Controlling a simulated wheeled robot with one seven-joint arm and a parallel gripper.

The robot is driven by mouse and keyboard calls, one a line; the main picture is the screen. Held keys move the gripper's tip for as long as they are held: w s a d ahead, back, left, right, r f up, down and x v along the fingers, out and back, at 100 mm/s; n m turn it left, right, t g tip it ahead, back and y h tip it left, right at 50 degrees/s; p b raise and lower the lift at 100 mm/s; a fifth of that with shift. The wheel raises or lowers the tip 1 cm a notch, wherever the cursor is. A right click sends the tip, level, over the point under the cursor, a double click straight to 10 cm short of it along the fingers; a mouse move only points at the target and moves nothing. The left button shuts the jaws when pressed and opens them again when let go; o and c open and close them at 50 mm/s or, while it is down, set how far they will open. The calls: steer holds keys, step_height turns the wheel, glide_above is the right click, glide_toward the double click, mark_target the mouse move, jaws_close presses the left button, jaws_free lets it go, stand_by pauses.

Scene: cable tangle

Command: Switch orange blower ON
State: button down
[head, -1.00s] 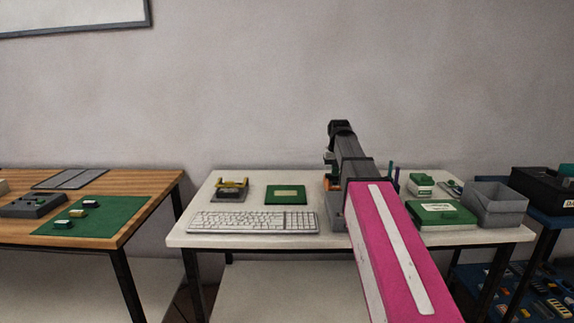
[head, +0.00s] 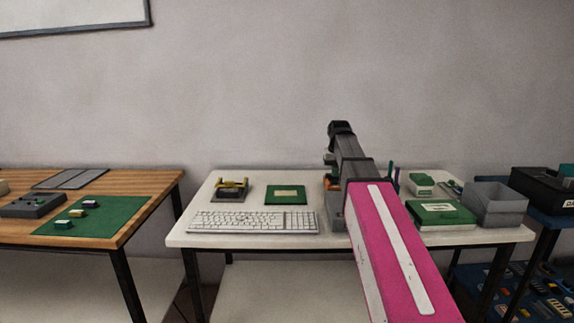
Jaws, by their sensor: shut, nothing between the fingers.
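A small orange patch (head: 326,185), likely the orange blower, shows on the white table just left of my arm. A grey box-like part stands below it, and the rest is hidden behind my arm. Its switch cannot be made out. My gripper (head: 329,162) is at the far end of my arm, small and partly hidden by the wrist. It is shut and empty, above and close to the orange patch. Whether it touches anything there cannot be told.
On the white table (head: 205,240) are a keyboard (head: 253,222), a green board (head: 286,194), a yellow-topped device (head: 232,189), a green box (head: 441,213) and a grey bin (head: 495,204). Pens (head: 396,177) stand right of my arm. A wooden table (head: 150,213) is at left.

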step_height(320, 180, up, 6)
steer(key=shift+r, duration=0.2)
stand_by(0.6)
